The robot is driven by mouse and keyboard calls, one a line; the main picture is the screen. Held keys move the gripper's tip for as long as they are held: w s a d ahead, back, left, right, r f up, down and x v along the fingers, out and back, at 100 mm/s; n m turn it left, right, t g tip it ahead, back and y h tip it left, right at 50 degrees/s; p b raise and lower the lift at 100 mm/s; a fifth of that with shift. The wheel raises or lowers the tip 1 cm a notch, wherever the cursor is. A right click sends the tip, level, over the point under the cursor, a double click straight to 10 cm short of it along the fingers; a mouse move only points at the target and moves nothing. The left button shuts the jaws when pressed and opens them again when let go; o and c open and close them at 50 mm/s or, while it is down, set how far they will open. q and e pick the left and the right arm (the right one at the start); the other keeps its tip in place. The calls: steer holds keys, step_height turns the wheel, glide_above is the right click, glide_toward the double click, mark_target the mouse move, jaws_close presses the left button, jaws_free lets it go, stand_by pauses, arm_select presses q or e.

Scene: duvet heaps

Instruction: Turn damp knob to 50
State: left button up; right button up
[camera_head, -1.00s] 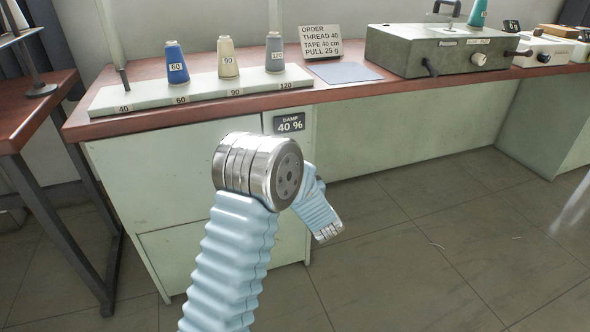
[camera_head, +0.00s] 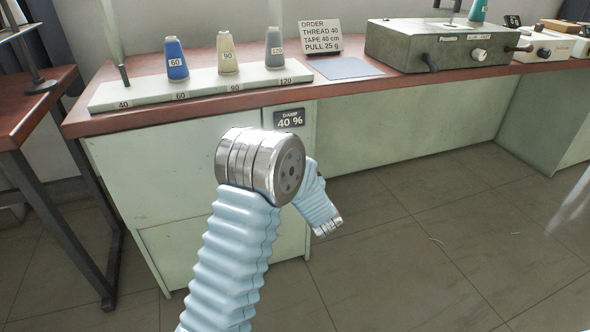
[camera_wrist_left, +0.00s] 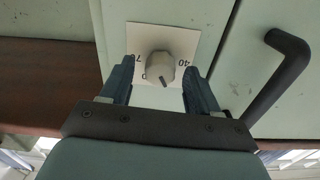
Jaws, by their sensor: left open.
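The damp knob (camera_wrist_left: 159,67) is a small light-grey knob on a white square dial plate (camera_wrist_left: 178,36) in the left wrist view. A 40 shows at its right and a partly covered number at its left; the dark pointer line slants to the lower right. My left gripper (camera_wrist_left: 160,72) is open, its two dark fingers on either side of the knob; contact cannot be told. The damp display (camera_head: 289,119) on the cabinet reads 40 %. In the head view my left arm hides the knob and gripper. My right gripper is not in view.
A dark bar handle (camera_wrist_left: 288,72) sticks out right of the dial in the wrist view. Above, the red-brown bench top (camera_head: 200,118) carries a rack (camera_head: 140,95) with several thread cones, an order sign (camera_head: 320,36) and a grey tester box (camera_head: 400,45).

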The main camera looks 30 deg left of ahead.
arm_select(q)
steer(key=v, duration=1.3)
steer(key=shift+s+d, duration=0.25)
steer(key=shift+d, duration=0.1)
steer(key=s+d+f+m+g+h+p, duration=0.1)
steer(key=d+f+m+h, duration=0.15)
steer(key=f+h, duration=0.45)
steer(key=s+d+f+m+g+h+p, duration=0.1)
steer(key=d+f+m+h+p, duration=0.2)
steer(key=f, duration=0.9)
steer(key=s+d+f+m+g+h, duration=0.1)
steer(key=s+d+f+g+h, duration=0.3)
steer(key=s, duration=0.5)
steer(key=s+d+f+m+g+h, duration=0.1)
steer(key=s+d+f+g+h, duration=0.2)
steer(key=s, duration=0.7)
steer(key=d+f+g, duration=0.1)
steer(key=d+g, duration=0.1)
steer(key=shift+d+f+h+p, duration=0.2)
steer(key=shift+d+h+p, duration=0.1)
steer(key=shift+h+p, duration=0.1)
